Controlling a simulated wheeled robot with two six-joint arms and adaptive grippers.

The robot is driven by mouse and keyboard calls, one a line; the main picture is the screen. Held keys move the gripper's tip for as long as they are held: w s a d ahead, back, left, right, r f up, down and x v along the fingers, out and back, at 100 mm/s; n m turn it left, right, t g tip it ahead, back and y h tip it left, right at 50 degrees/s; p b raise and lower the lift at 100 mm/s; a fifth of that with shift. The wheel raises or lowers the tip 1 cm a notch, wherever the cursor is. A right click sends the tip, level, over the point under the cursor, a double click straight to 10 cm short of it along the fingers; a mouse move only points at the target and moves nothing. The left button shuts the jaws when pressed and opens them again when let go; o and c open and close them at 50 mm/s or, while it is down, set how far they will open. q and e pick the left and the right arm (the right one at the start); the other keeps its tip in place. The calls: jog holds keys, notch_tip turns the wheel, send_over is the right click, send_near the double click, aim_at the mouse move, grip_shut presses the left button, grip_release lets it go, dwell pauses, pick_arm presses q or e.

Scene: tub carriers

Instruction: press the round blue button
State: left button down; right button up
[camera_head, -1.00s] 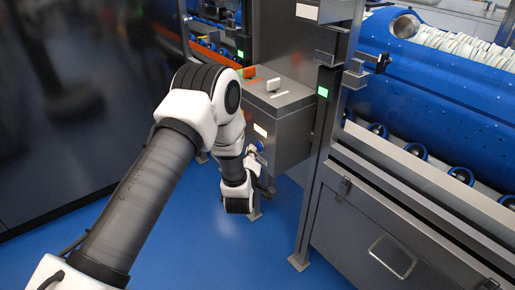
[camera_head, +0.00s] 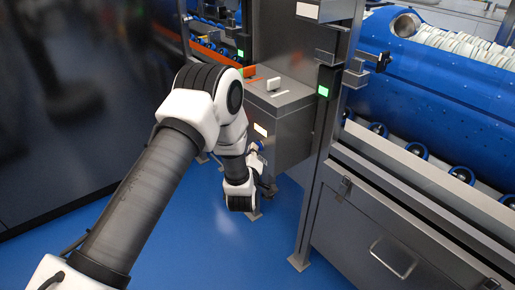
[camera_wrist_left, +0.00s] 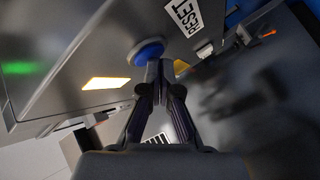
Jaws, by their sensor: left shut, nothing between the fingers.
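The round blue button (camera_wrist_left: 147,52) sits on the grey metal box's face, beside a white label reading "RESET" (camera_wrist_left: 186,14). In the head view only a small bit of blue shows at the box, largely hidden by my wrist. My left gripper (camera_wrist_left: 160,68) is shut and empty, its fingertips at the lower right edge of the button in the wrist view. I cannot tell whether they touch it. In the head view my left gripper (camera_head: 258,158) is close against the box's front, partly hidden by my wrist. My right gripper is not in view.
The grey box (camera_head: 290,120) carries a lit yellowish panel (camera_head: 260,130) and a white piece on top. A steel post with a green light (camera_head: 323,91) stands to its right. A conveyor frame with a blue tub (camera_head: 430,85) is farther right. Blue floor (camera_head: 200,255) is clear below.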

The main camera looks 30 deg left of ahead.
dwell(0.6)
pick_arm(q)
jog(key=shift+s+a, duration=0.15)
jog(key=shift+s, duration=0.2)
jog(key=s+a+p, duration=0.1)
jog(key=s+a, duration=0.1)
jog(key=s, duration=0.3)
jog(key=shift+s+a, duration=0.15)
jog(key=shift+s, duration=0.15)
dwell(0.6)
